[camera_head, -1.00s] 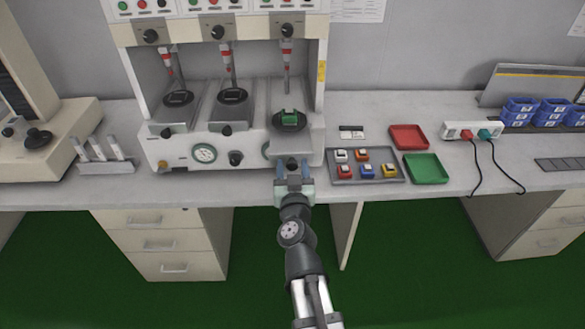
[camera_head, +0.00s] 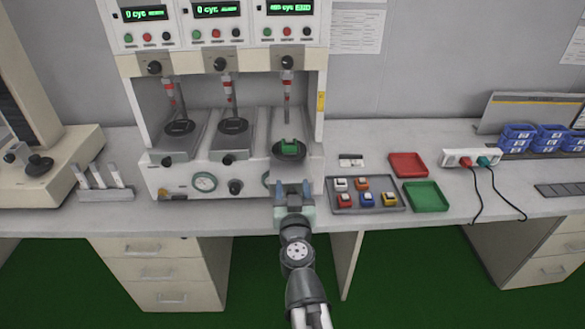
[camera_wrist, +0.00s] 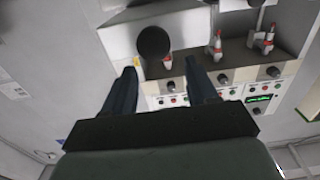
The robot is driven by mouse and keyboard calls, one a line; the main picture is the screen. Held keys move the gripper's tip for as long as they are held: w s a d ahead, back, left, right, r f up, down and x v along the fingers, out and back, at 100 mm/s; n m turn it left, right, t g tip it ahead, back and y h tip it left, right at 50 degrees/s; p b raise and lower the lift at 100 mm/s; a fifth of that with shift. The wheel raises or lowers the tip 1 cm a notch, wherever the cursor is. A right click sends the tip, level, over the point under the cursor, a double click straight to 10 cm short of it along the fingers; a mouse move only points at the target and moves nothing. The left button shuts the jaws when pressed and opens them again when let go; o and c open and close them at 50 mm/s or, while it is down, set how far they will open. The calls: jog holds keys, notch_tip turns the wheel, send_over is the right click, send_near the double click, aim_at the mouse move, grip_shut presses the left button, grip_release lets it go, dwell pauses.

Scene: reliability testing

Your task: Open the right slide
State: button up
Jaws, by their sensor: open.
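The right slide (camera_head: 302,165) of the three-bay test machine stands further out than the other two slides. In the wrist view, which looks upside down, a round black knob (camera_wrist: 153,42) shows between and beyond the fingertips (camera_wrist: 161,68). It appears apart from both fingers. In the head view the gripper hides most of the knob.
The left slide (camera_head: 172,143) and middle slide (camera_head: 233,142) are further in. A grey tray of coloured switches (camera_head: 365,207), a red tray (camera_head: 409,165) and a green tray (camera_head: 426,197) lie to the right. A vial rack (camera_head: 103,191) is at the left.

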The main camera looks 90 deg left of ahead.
notch_tip(320, 180, up, 7)
dwell(1.0)
dwell(0.7)
